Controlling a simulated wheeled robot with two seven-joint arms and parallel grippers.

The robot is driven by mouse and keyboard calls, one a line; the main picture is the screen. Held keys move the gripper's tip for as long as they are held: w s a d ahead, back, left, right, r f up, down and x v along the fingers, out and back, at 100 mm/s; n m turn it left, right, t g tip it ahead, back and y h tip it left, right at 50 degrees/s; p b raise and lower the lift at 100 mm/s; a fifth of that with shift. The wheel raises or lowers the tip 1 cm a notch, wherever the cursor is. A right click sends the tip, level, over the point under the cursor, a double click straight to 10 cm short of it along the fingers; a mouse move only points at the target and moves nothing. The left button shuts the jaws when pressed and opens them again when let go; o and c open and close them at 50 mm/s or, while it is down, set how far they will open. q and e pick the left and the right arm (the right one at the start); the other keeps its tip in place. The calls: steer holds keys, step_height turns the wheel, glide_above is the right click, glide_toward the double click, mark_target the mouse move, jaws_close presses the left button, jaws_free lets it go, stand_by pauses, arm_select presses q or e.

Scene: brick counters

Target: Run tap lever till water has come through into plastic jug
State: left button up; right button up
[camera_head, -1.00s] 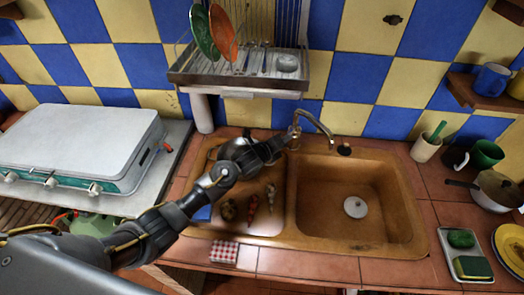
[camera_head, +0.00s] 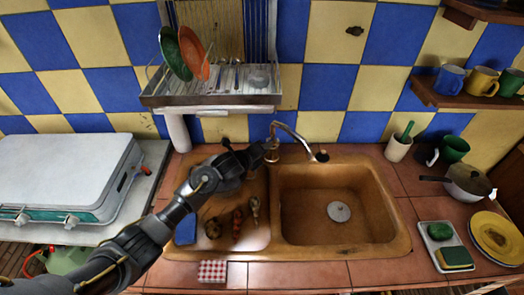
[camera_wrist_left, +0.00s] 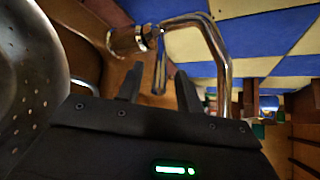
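The metal tap (camera_head: 290,131) stands at the back of the sink, its spout arching over the right basin. It also shows in the left wrist view (camera_wrist_left: 216,60), with a small metal lever (camera_wrist_left: 160,74) hanging near its body. My left gripper (camera_head: 266,152) is at the tap's base. In the left wrist view its two fingers (camera_wrist_left: 158,88) are apart, with the lever appearing between or just beyond them; contact cannot be told. No water stream shows. I see no plastic jug in these views. My right gripper is not in view.
The right basin (camera_head: 312,229) is empty except for a pale round drain piece (camera_head: 339,211). Vegetables (camera_head: 237,220) lie in the left basin beneath my arm. A dish rack (camera_head: 211,99) hangs above. A saucepan (camera_head: 467,184) and sponge tray (camera_head: 437,262) stand right.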

arm_select(q)
steer(key=shift+s+a, duration=0.2)
steer(key=b+v, duration=0.2)
steer(key=v, duration=0.8)
steer(key=shift+s+r, duration=0.15)
